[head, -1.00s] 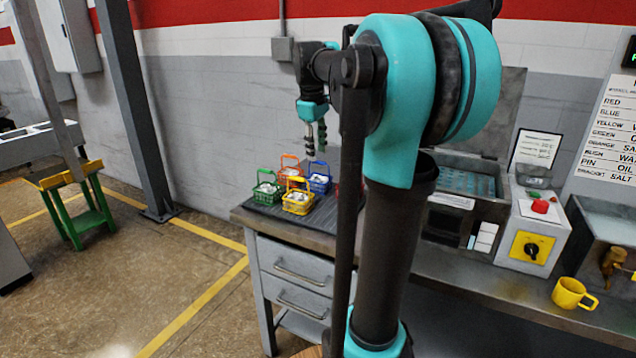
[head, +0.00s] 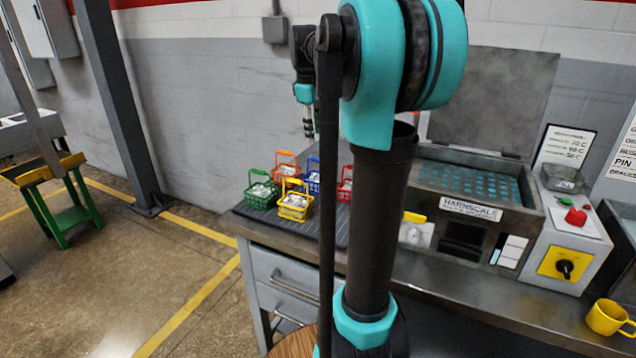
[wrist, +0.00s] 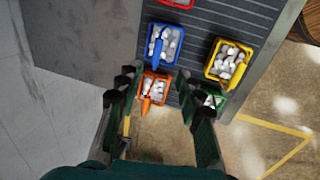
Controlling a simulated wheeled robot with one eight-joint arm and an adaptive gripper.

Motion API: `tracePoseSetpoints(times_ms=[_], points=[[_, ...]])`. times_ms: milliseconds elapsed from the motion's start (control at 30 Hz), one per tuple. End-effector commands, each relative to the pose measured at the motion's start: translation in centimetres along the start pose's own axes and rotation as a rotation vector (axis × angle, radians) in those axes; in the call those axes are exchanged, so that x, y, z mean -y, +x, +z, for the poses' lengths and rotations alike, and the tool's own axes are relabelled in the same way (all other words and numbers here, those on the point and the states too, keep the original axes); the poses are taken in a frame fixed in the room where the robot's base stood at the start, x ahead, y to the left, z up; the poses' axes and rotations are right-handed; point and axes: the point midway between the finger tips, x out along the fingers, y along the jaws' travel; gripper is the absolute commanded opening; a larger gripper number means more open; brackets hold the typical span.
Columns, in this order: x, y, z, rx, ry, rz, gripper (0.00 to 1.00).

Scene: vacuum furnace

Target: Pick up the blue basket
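The blue basket lies just beyond the fingertips in that view.
A yellow basket (head: 295,205), green basket (head: 260,192) and red basket (head: 345,186) stand close around the blue one on the mat (head: 275,222). To the right are a bath labelled HARNSCALE (head: 470,210), a control box (head: 565,250) and a yellow mug (head: 608,317).

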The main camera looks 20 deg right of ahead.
Motion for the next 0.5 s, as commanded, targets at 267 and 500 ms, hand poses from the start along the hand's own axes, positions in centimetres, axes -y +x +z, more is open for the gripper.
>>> tracePoseSetpoints(times_ms=[267, 500], points=[[-0.1, 5.2, 0.0, 0.0, 0.001, 0.0, 0.37], [-0.1, 6.9, 0.0, 0.0, 0.0, 0.0, 0.37]])
